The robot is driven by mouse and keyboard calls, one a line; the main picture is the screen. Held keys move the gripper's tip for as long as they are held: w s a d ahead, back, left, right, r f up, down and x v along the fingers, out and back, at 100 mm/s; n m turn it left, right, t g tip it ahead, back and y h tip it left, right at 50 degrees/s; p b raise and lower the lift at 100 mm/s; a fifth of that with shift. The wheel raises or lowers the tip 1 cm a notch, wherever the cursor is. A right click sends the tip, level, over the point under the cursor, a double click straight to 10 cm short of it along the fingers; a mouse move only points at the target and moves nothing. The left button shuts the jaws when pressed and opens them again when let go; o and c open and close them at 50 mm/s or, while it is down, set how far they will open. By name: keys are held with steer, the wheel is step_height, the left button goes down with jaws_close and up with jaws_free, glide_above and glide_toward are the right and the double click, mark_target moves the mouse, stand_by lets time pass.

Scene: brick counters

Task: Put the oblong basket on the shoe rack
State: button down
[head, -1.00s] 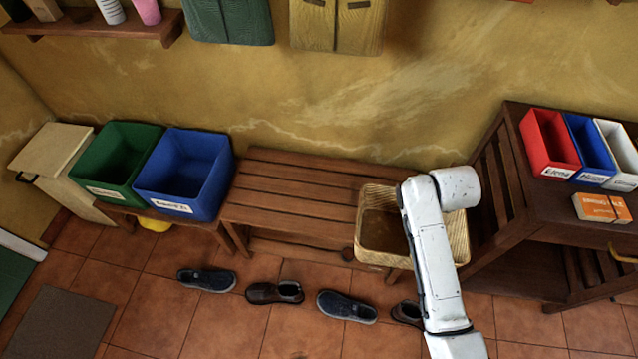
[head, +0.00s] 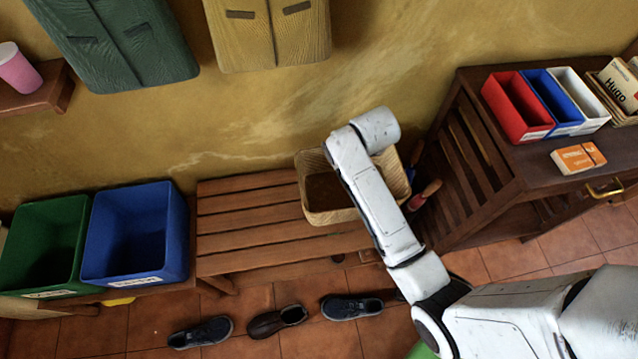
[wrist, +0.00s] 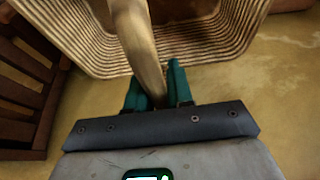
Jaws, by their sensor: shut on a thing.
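The oblong basket (head: 328,216), pale and woven with a brown inside, is at the right end of a low slatted wooden rack (head: 250,232), apparently the shoe rack. The basket overlaps the rack's right end in the head view; I cannot tell whether it touches the slats. My arm crosses in front of it and hides its right part and my gripper. In the wrist view my gripper (wrist: 156,82) has its teal fingers shut on the basket's curved handle (wrist: 136,40). The ribbed basket wall (wrist: 215,45) fills the top of that view.
Blue (head: 135,240) and green (head: 45,245) bins stand left of the rack. A dark wooden cabinet (head: 480,165) with small boxes stands close on the right, a red-handled item (head: 425,195) beside it. Shoes (head: 277,321) lie on the floor in front. The rack's left slats are bare.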

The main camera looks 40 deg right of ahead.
step_height(320, 180, down, 10)
steer(key=b, duration=0.1)
steer(key=shift+r, duration=0.15)
stand_by(0.5)
steer(key=c, duration=1)
jaws_free()
steer(key=shift+f, duration=0.2)
steer(key=p+v, duration=0.1)
steer(key=v, duration=1.1)
steer(key=shift+w+d+p, duration=0.1)
steer(key=shift+p, duration=0.25)
steer(key=s+a+r+n+g+y, duration=0.1)
steer(key=s+a+n, duration=0.2)
steer(key=s+a, duration=0.2)
steer(key=s+a+n+g+y, duration=0.1)
steer(key=s+a+n, duration=0.2)
steer(key=s, duration=0.8)
steer(key=shift+a+r+n+g, duration=0.3)
steer(key=shift+a+r+g, duration=0.1)
steer(key=shift+a, duration=0.75)
